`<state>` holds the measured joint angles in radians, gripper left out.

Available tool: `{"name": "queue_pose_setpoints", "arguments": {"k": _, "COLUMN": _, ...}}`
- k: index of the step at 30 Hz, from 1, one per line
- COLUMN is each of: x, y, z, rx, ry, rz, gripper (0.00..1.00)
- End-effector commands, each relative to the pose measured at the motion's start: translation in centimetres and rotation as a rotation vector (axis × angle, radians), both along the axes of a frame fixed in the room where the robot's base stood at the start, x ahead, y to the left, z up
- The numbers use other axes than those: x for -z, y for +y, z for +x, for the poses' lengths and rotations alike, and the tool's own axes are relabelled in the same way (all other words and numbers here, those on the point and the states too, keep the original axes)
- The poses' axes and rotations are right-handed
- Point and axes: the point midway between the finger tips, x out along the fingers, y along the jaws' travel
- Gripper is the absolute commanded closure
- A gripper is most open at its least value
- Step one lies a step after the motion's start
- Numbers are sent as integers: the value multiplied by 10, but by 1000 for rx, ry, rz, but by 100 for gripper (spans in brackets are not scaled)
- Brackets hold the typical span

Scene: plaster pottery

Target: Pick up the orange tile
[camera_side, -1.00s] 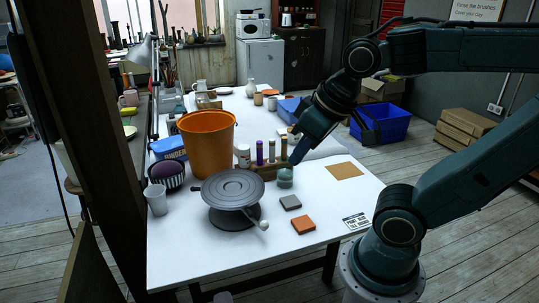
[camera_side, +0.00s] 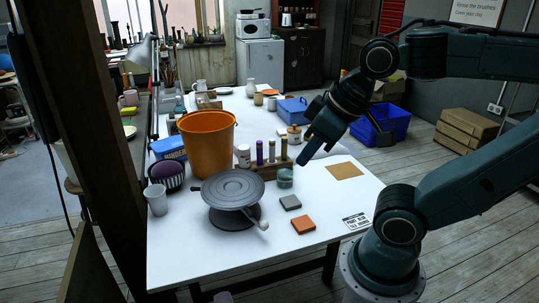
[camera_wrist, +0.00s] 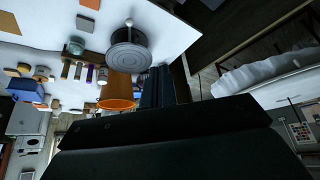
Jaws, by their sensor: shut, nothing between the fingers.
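The orange tile (camera_side: 303,225) lies flat on the white table, near its front edge. It also shows at the top edge of the wrist view (camera_wrist: 90,4). A grey tile (camera_side: 290,202) lies just behind it, apart from it. My gripper (camera_side: 302,161) is shut and empty, above the table behind the orange tile and clear of it. In the wrist view the dark fingers (camera_wrist: 165,86) are together, with no tile at them.
A banding wheel (camera_side: 233,189) stands left of the tiles, its handle near the orange tile. A teal jar (camera_side: 285,178) and a wooden rack (camera_side: 268,170) stand behind. A tan square (camera_side: 345,171) and printed card (camera_side: 356,221) lie right. An orange bucket (camera_side: 208,145) stands behind left.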

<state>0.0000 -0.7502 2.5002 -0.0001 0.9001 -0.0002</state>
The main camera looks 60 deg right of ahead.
Motion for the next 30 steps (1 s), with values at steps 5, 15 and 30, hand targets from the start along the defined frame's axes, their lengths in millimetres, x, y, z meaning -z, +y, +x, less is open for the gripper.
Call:
{"name": "queue_pose_setpoints", "arguments": {"k": 5, "x": 0, "y": 0, "z": 0, "rx": 0, "ry": 0, "rz": 0, "gripper": 86}}
{"name": "queue_pose_setpoints", "arguments": {"k": 15, "x": 0, "y": 0, "z": 0, "rx": 0, "ry": 0, "rz": 0, "gripper": 20}}
{"name": "queue_pose_setpoints", "arguments": {"k": 30, "x": 4, "y": -5, "z": 7, "rx": -21, "ry": 21, "rz": -25, "gripper": 20}}
